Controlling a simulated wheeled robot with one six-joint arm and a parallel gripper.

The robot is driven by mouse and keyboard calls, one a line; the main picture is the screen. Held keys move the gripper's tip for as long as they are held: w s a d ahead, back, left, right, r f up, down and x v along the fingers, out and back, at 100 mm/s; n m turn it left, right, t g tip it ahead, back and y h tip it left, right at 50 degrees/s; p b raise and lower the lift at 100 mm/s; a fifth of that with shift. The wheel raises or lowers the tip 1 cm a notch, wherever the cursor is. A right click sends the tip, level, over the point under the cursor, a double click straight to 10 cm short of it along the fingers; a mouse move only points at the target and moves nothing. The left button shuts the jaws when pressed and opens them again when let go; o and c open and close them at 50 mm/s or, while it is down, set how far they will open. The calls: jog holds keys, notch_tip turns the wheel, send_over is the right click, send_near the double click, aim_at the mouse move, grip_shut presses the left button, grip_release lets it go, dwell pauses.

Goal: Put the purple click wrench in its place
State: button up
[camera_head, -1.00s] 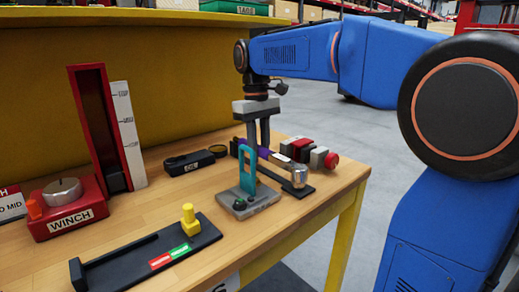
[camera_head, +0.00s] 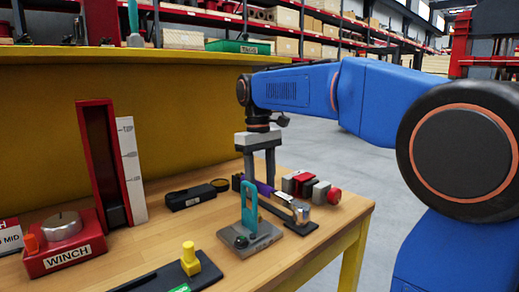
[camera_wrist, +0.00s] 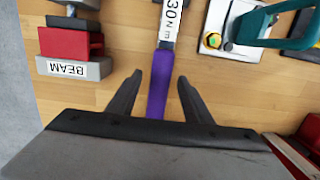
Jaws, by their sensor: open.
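The click wrench has a purple handle (camera_head: 264,187) and a pale shaft reaching toward the front right of the bench. In the wrist view its purple handle (camera_wrist: 157,100) runs between my two open fingers, and its white scale reads "30 Nm". My gripper (camera_head: 259,180) points down over the handle; it also shows in the wrist view (camera_wrist: 160,78). The fingers stand either side of the handle with gaps. The wrench's head end is over a black base (camera_head: 301,228) beside a silver cylinder. I cannot tell which spot is the wrench's place.
A grey block with a teal handle (camera_head: 249,205) stands close to the wrench. Red and grey blocks (camera_head: 303,183) lie behind it. A black gauge (camera_head: 190,197), a red winch (camera_head: 64,243), a red-framed scale (camera_head: 104,165) and a yellow knob (camera_head: 190,258) are farther left. Bare wood lies between them.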

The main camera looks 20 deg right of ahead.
notch_tip(320, 180, up, 16)
jog(key=w, duration=0.1)
jog(key=shift+w+a+f, duration=0.15)
jog(key=shift+w+a, duration=0.05)
dwell(0.5)
